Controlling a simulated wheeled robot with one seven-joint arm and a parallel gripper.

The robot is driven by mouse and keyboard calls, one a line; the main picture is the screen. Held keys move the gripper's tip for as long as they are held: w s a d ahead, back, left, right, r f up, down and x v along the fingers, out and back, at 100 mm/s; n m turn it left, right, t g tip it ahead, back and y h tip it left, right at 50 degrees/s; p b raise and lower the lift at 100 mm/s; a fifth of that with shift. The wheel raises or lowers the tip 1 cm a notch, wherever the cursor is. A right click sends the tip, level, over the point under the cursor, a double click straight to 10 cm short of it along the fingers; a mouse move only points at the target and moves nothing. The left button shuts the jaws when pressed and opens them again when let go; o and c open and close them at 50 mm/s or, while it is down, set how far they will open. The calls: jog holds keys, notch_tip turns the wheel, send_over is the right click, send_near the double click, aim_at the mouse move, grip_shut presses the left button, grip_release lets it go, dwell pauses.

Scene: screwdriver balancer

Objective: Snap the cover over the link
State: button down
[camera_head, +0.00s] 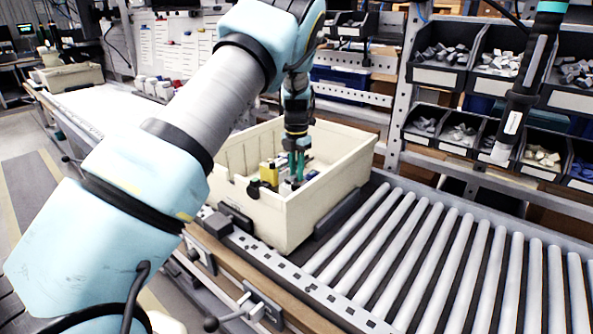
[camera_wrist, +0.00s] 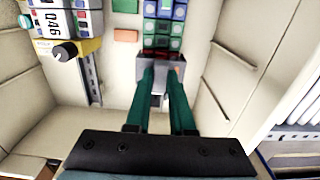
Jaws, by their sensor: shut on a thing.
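My gripper (camera_head: 297,178) reaches down into the cream crate (camera_head: 318,207). In the wrist view its two green fingers (camera_wrist: 164,78) are shut on a small grey piece (camera_wrist: 158,96), which looks like the cover. The piece is at the near end of a column of green and blue terminal blocks (camera_wrist: 163,28). I cannot tell whether it is seated on them or only touching. The link is not clearly visible; the fingers and the grey piece may hide it. In the head view the fingertips and the held piece are too small to make out.
A yellow and grey device (camera_wrist: 72,45) with a black knob stands left of the blocks, beside a metal rail (camera_wrist: 92,80). The crate sits by a roller conveyor (camera_head: 430,250); part bins (camera_head: 440,65) stand behind.

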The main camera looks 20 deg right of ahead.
jog(key=shift+f, duration=0.3)
dwell(0.8)
dwell(0.6)
jog(key=c, duration=0.7)
grip_release()
notch_tip(320, 180, up, 11)
jog(key=b, duration=0.2)
jog(key=shift+b, duration=0.35)
jog(key=shift+f, duration=0.15)
